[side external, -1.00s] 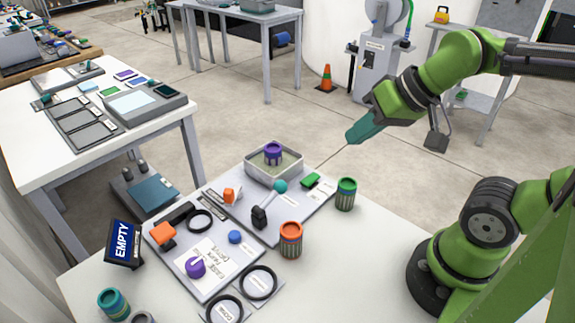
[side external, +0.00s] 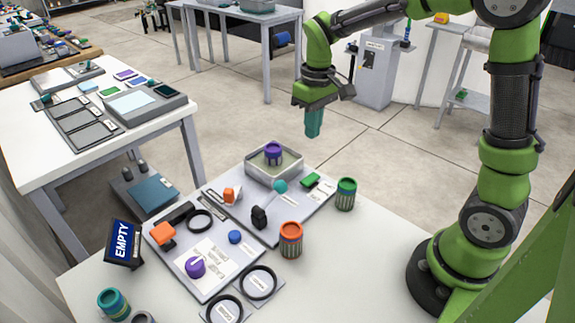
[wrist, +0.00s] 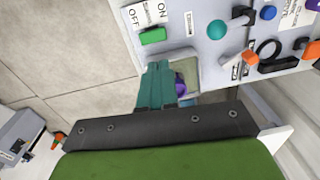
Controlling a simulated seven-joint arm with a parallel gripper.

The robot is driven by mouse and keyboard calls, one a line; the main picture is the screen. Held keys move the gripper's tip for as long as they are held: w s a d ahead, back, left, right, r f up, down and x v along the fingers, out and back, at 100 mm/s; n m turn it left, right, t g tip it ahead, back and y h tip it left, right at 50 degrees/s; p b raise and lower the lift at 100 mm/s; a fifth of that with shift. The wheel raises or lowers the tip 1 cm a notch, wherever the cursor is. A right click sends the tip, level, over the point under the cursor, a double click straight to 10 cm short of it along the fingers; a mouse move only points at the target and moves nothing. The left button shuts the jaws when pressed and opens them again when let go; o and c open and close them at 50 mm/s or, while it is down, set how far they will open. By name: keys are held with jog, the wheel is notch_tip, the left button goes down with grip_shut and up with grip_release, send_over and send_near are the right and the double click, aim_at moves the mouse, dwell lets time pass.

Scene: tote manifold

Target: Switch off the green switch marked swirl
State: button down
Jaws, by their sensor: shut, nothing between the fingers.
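The green switch (side external: 311,180) is a small green block near the right corner of the grey panel (side external: 310,208). In the wrist view the green switch (wrist: 153,35) lies at the upper left, beside a white label (wrist: 148,14) reading ON and OFF; I cannot tell which way the switch is set. My gripper (side external: 313,134) has teal fingers pointing down, shut and empty, in the air above and behind the panel. In the wrist view my gripper (wrist: 156,68) appears below the switch in the picture, apart from it, and partly covers the grey tray.
A grey tray (side external: 250,169) holding a purple-topped item (side external: 273,150) stands at the panel's back. A teal-knobbed lever (side external: 279,187) rises left of the switch. A green-topped canister (side external: 346,194) stands close right, an orange-topped one (side external: 291,239) in front.

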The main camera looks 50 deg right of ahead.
aim_at(308, 182)
jog(key=shift+r+n, duration=0.3)
jog(key=shift+r, duration=0.05)
jog(key=f, duration=1.4)
jog(key=shift+a, duration=0.3)
jog(key=shift+f, duration=0.3)
